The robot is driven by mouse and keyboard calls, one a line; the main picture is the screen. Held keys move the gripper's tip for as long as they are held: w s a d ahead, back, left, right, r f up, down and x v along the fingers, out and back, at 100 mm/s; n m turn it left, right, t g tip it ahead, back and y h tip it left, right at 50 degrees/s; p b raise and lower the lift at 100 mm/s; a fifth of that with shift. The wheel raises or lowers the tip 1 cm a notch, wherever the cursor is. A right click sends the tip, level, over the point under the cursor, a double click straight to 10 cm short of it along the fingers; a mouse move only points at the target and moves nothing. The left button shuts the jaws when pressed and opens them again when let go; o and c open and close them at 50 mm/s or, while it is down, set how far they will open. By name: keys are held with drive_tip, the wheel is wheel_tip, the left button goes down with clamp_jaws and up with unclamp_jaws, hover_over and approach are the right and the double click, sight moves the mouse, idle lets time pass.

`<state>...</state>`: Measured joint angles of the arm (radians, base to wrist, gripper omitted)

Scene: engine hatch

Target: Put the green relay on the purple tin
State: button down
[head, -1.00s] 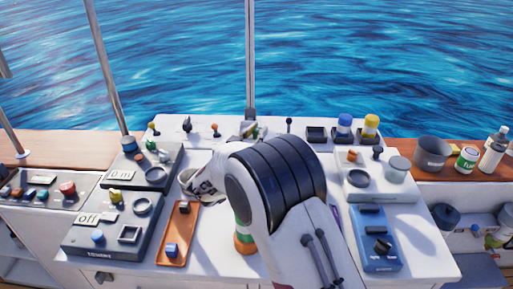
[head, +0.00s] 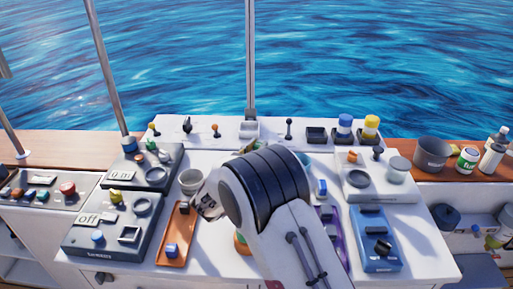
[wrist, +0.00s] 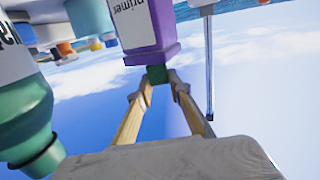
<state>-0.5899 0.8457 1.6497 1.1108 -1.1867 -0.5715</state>
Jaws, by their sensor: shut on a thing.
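The green relay (wrist: 157,74) is a small dark green block between my fingertips in the wrist view. My gripper (wrist: 158,84) is shut on it. The purple tin (wrist: 150,40), with a white label reading "Primer", is right beyond the relay at the top of the wrist view. The relay overlaps the tin's near edge in the picture; I cannot tell whether they touch. In the head view my arm hides the fingertips, the relay and the tin.
A green bottle (wrist: 25,115) is close on the left in the wrist view. In the head view, an orange tray (head: 176,250) and dark panel (head: 75,243) lie left of my arm. A purple tray (head: 338,262) and blue tray (head: 385,262) lie right.

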drive_tip(key=shift+f, duration=0.15)
drive_tip(key=c, duration=1.8)
unclamp_jaws()
drive_tip(key=shift+c, duration=0.2)
drive_tip(key=shift+s+a, duration=0.2)
drive_tip(key=shift+s, duration=0.15)
drive_tip(key=v, duration=1.1)
drive_tip(key=shift+d+r, duration=0.1)
drive_tip(key=shift+r, duration=0.15)
